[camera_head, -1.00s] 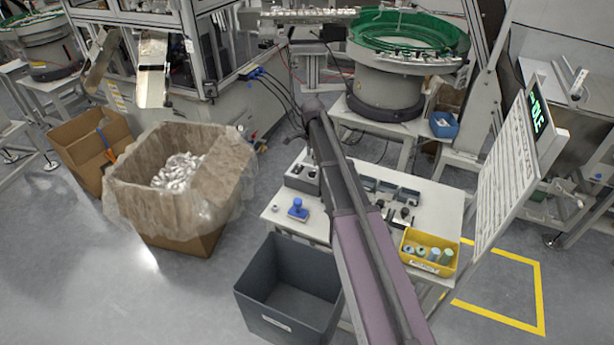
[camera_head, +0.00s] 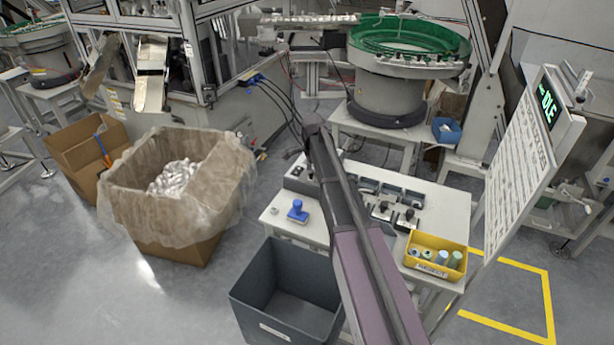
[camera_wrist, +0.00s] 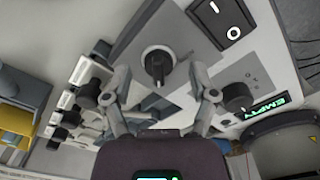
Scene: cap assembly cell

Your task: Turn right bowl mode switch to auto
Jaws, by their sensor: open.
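In the wrist view, a control panel carries a black rotary knob (camera_wrist: 158,65) with a white pointer mark on a pale round plate. My gripper (camera_wrist: 160,76) is open, one finger on each side of this knob, with nothing held. Contact between fingers and knob cannot be made out. A second black knob (camera_wrist: 237,97) sits to the right, outside the right finger. The panel lettering is too small to read, so which knob is the right bowl mode switch is unclear. In the head view my arm hides the gripper and most of this panel.
A black rocker switch (camera_wrist: 222,22) and a green EMPTY display (camera_wrist: 266,106) flank the knobs. More black knobs stand at left. The head view shows a green bowl feeder (camera_head: 408,45), a yellow bin (camera_head: 435,257), a blue-handled stamp (camera_head: 298,211) and a grey bin (camera_head: 287,298).

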